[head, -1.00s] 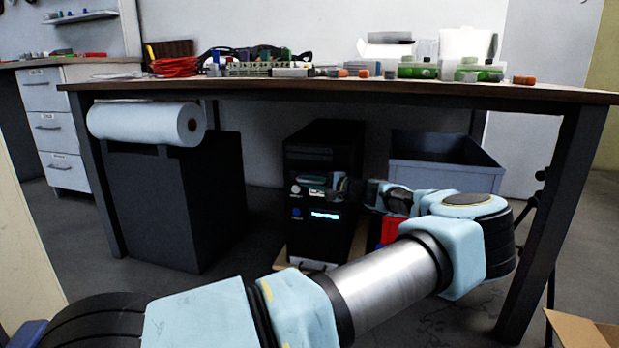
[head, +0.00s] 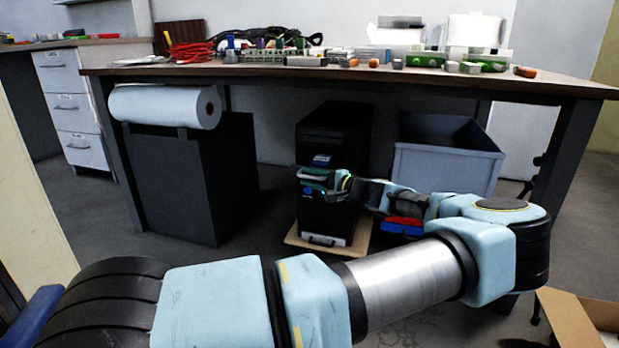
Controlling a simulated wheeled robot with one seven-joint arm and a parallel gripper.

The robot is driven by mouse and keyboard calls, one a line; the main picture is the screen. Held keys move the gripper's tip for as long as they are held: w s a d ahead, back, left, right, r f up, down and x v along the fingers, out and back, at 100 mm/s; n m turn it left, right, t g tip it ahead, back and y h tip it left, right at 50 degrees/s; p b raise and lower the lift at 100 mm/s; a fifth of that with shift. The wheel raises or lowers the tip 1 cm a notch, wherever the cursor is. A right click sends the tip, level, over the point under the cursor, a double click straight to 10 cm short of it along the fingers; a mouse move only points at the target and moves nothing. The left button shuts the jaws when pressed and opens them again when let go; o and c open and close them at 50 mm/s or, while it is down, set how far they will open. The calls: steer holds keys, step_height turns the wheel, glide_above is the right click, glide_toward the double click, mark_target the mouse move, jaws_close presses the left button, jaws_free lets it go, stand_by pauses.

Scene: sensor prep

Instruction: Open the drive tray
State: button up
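A black computer tower (head: 345,125) stands under the table on a light wooden board. My gripper (head: 308,180) is at the tower's front, at about mid-height, and overlaps it in the picture. I cannot tell whether the fingers touch the front, or whether they are open or shut. A round blue button (head: 308,191) is partly visible just below the fingers. The rest of the mid-front is hidden behind my gripper.
The table (head: 300,74) above carries several small parts and cables. A dark cabinet with a paper roll (head: 165,106) stands left of the tower, a grey bin (head: 445,165) to its right. A cardboard box (head: 575,325) lies at the lower right. Floor before the tower is clear.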

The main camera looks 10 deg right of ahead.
steer(key=shift+o, duration=0.5)
steer(key=shift+d, duration=0.1)
steer(key=shift+s+d+r, duration=0.1)
steer(key=shift+s+d, duration=0.05)
steer(key=shift+s, duration=0.1)
steer(key=f+p+v, duration=0.1)
steer(key=p+v, duration=0.2)
steer(key=v, duration=0.7)
steer(key=shift+r, duration=0.4)
steer(key=shift+d, duration=0.1)
